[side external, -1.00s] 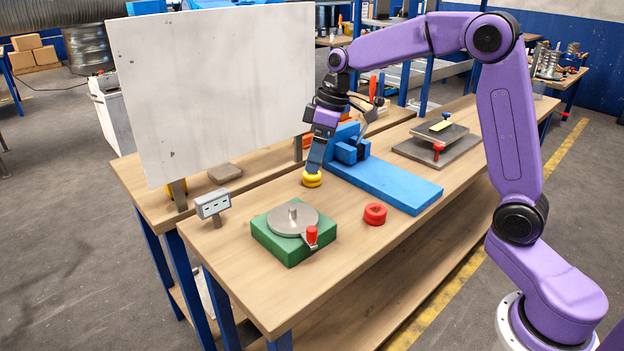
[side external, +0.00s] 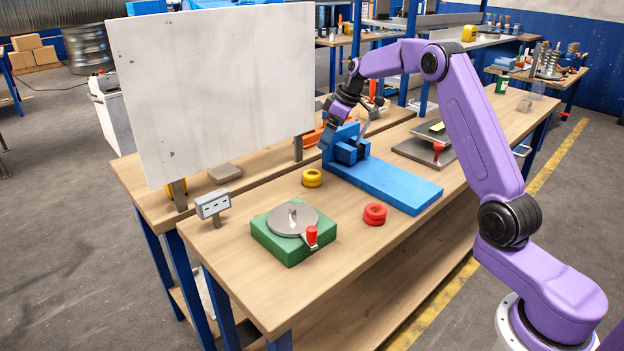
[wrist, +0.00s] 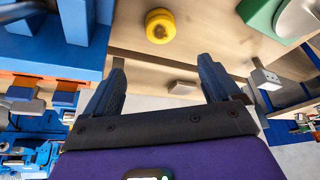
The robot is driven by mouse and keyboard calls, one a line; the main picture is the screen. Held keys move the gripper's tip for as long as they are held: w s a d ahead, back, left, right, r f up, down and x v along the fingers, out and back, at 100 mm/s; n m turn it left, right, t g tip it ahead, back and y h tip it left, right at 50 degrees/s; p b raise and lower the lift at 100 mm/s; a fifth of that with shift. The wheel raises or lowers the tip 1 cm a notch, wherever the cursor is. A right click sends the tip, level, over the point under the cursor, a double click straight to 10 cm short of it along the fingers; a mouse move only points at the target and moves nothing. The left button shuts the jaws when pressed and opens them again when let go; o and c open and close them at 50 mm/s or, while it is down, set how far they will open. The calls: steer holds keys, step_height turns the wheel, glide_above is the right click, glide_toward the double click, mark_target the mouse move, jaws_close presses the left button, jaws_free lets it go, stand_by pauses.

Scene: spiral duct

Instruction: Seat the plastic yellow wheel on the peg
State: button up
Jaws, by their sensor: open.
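The yellow wheel (side external: 312,178) lies flat on the wooden bench, left of the blue fixture. It also shows in the wrist view (wrist: 160,26), beyond the fingertips and apart from them. The peg (side external: 292,213) stands up from the round grey plate on the green block (side external: 266,240), toward the near left of the bench. My gripper shows in the wrist view (wrist: 166,78) with its two fingers spread and nothing between them. In the side view it is behind and above the wheel, near the blue fixture, its fingertips partly hidden.
The blue fixture (side external: 395,187) with its upright block is close to my gripper. A red wheel (side external: 375,214) lies right of the green block, which has a red-knobbed handle (side external: 312,235). A white panel (side external: 215,85) and small grey box (side external: 212,204) stand at left.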

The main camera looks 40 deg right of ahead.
glide_above(311, 173)
steer(key=s+d, duration=0.1)
steer(key=s, duration=0.1)
step_height(311, 173, down, 7)
steer(key=shift+w+d+f, duration=0.1)
steer(key=shift+d, duration=0.05)
steer(key=shift+s+x, duration=0.1)
steer(key=shift+x, duration=1.2)
steer(key=shift+s+x, duration=0.15)
steer(key=shift+x, duration=1.15)
steer(key=shift+f, duration=0.1)
steer(key=c, duration=1.2)
